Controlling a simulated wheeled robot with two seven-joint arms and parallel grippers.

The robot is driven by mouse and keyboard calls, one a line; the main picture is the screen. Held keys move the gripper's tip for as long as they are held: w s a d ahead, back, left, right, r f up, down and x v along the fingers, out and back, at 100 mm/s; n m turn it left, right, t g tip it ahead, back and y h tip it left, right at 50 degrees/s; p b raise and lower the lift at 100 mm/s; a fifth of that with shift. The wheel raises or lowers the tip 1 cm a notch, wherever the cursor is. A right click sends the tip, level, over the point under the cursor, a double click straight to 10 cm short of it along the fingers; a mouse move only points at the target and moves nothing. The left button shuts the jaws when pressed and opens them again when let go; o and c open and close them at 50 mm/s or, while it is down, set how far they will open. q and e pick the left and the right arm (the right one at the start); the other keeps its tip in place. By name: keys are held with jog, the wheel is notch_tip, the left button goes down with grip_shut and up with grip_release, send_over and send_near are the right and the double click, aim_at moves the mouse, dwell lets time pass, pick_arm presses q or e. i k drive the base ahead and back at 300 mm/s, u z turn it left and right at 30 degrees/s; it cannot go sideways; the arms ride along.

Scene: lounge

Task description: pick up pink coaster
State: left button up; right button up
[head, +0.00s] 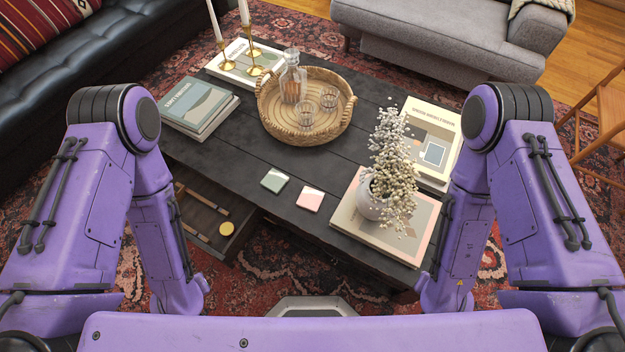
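The pink coaster (310,199) is a small square lying flat near the front edge of the dark coffee table (230,161). A green coaster (274,181) lies just to its left and slightly farther back, apart from it. Nothing covers the pink coaster. My left and right arms come down at the sides of the view, and both grippers are out of sight below. Nothing of mine touches the coaster.
Right of the coaster, a vase of flowers (372,195) stands on books. A wicker tray (333,132) holds a decanter and glasses behind. Left are stacked books (197,104) and an open drawer (190,213) below the tabletop. Candlesticks (253,70) stand at the back.

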aim_at(310, 198)
jog(key=z, duration=1.8)
jog(key=k, duration=0.95)
jog(key=u, duration=0.9)
jog(key=i, duration=1)
jog(key=z, duration=0.05)
